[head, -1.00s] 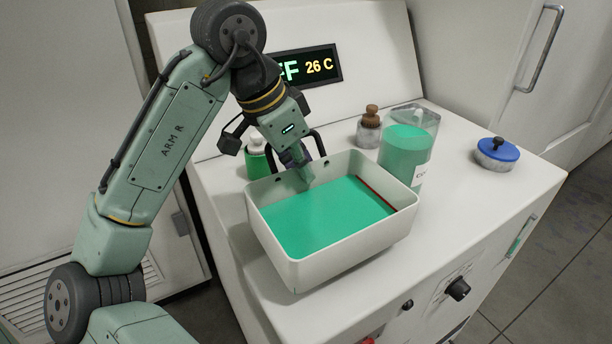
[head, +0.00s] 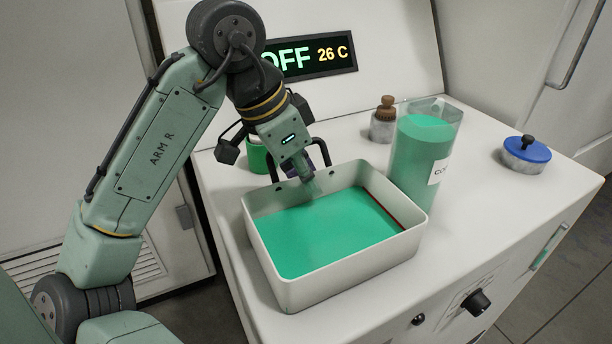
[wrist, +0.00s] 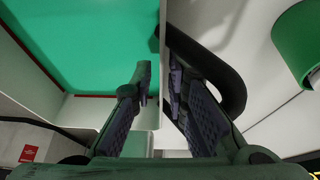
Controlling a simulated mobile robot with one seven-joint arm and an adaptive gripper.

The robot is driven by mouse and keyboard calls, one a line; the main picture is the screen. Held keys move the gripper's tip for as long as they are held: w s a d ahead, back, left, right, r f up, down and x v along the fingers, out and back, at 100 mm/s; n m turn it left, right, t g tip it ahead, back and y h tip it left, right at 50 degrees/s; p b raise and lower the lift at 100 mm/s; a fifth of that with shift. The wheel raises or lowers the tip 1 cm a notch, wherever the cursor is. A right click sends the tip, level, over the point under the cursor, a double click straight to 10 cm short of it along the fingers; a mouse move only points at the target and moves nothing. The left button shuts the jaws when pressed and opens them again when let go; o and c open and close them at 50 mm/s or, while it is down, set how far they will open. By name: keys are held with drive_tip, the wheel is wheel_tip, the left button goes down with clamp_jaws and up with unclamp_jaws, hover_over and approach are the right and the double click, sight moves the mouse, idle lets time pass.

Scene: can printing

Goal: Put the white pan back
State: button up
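The white pan (head: 330,284) is a rectangular tray with green covering its floor and a dark red line along its right inner side. It is at the front of the white counter, roughly level; I cannot tell whether it touches the top. My gripper (head: 309,180) reaches down to its far wall from above. A black loop handle (wrist: 238,85) lies beside the right finger.
A clear container of green liquid (head: 415,160) stands right behind the pan. Behind are a brown-topped jar (head: 384,125) and a green container (head: 258,158). A blue-lidded tin (head: 526,153) is at right. The display (head: 320,55) reads OFF, 26 C.

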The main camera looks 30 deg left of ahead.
drive_tip(key=shift+o, duration=0.7)
drive_tip(key=shift+r, duration=0.1)
